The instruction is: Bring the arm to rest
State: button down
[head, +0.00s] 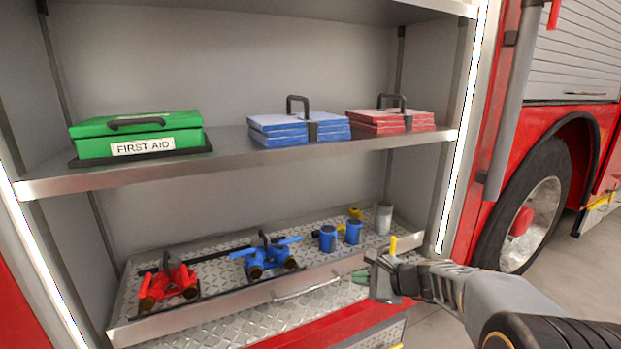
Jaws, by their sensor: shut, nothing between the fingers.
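My arm (500,295) reaches in from the lower right. My gripper (378,272) is at its left end, by the front edge of the pull-out tray (215,306), at its right side. It is shut and holds nothing that I can see. The exact gap between gripper and tray edge cannot be told.
Red (168,284) and blue (267,257) fittings, blue cylinders (328,238) and a grey cylinder (383,218) stand on the tray. The shelf (230,156) above bears a green first aid case (140,132), a blue case (290,130) and a red case (390,121). A wheel (522,210) is right.

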jog(key=s+d+r+n+g+h+p, duration=0.1)
jog(key=s+r+n+g+h+p, duration=0.1)
jog(key=s+r+n+h+p, duration=0.3)
jog(key=s+d+r+n+g+h+p, duration=0.1)
jog(key=s+r+n+h+p, duration=0.4)
jog(key=s+r+n+p, duration=0.7)
jog(key=s+d+r+p, duration=0.1)
jog(key=s, duration=0.2)
jog(key=shift+s+d+r+g, duration=0.2)
jog(key=shift+d+g, duration=0.1)
jog(key=shift+g, duration=0.1)
